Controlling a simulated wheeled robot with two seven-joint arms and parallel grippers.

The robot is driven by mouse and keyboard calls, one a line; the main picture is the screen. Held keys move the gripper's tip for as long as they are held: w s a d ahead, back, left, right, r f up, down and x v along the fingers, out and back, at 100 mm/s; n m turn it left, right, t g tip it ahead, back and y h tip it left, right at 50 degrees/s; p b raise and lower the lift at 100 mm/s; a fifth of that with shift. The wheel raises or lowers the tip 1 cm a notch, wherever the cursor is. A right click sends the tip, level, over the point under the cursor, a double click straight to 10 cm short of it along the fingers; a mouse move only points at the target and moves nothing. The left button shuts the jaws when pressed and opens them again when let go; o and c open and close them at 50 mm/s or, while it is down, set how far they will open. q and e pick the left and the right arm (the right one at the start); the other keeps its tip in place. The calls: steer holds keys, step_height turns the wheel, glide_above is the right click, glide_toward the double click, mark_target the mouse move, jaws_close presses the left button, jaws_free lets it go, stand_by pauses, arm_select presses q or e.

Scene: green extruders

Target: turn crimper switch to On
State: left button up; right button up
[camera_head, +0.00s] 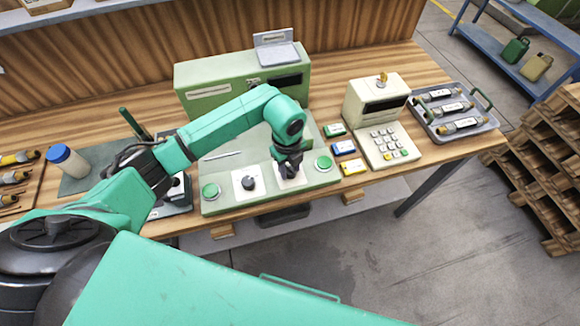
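A pale green machine, which I take to be the crimper (228,168), stands on the wooden bench. Its sloped front panel has a round green button (210,191) at the left and another green button (323,163) at the right. Between them are two white plates; the left plate carries a dark rotary knob (249,183). My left gripper (289,170) points down over the right white plate (299,179). It covers whatever control is there, and I cannot tell whether its fingers are open, shut or touching it. Switch markings are too small to read. My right gripper is not in view.
Small coloured boxes (344,147) lie right of the machine, beside a cream keypad device (389,145). A grey tray (466,130) with several cylinders is at the bench's right end. A white bottle with a blue cap (70,161) stands left. Wooden pallets (545,150) stand right.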

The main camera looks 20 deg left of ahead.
arm_select(q)
jaws_close()
steer(key=shift+w+f+m+b, duration=0.1)
steer(key=shift+m+b, duration=1.1)
steer(key=m+b, duration=0.6)
steer(key=m, duration=0.1)
steer(key=shift+m+b, duration=0.3)
steer(key=shift+b, duration=0.05)
steer(key=shift+m+b, duration=0.7)
steer(key=shift+m, duration=0.3)
steer(key=shift+r, duration=0.2)
